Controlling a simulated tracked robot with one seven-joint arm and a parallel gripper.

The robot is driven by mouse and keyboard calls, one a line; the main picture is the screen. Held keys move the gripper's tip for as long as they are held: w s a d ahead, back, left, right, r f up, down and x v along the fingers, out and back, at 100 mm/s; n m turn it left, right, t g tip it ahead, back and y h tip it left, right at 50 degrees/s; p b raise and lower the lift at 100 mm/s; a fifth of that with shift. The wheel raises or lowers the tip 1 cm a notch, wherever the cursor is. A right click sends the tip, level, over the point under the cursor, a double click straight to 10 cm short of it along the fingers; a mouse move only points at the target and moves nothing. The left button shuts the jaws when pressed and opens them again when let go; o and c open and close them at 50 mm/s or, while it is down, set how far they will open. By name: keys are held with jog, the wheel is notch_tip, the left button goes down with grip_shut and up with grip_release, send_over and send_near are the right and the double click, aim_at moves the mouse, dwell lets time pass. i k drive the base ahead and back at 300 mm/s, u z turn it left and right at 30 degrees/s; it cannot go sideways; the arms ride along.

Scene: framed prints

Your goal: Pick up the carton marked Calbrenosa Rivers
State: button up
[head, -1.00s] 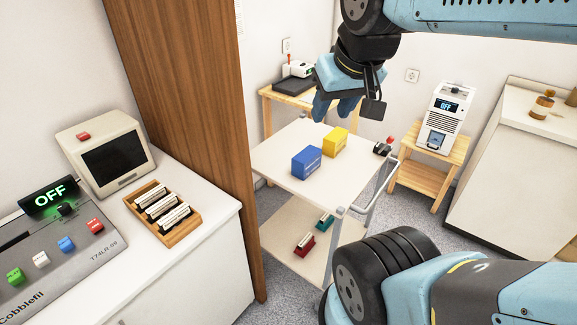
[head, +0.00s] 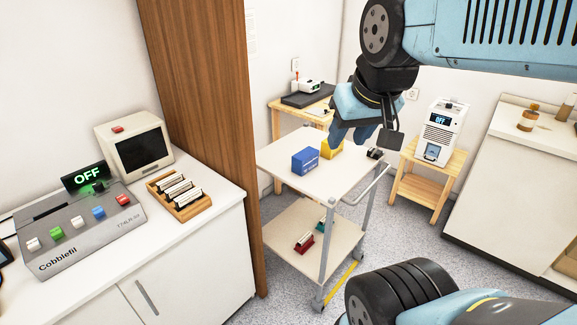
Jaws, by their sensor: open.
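A blue carton (head: 305,161) and a yellow carton (head: 330,149) stand side by side on the top shelf of a white trolley (head: 340,181). The lettering on both is too small to read, so I cannot tell which is marked Calbrenosa Rivers. My gripper (head: 350,135) is open and points down. In the picture it overlaps the right part of the yellow carton and hides some of it. I see nothing between its fingers, and I cannot tell how far above the shelf it is.
The trolley's lower shelf holds a red item (head: 304,243) and a teal item. A dark item (head: 375,153) sits at the top shelf's right edge. A brown wooden panel (head: 205,120) stands left of the trolley. A white counter (head: 190,228) carries devices and a wooden rack (head: 180,197).

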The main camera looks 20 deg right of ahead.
aim_at(303, 161)
jog(key=z, duration=0.2)
jog(key=i, duration=0.85)
jog(key=u, duration=0.1)
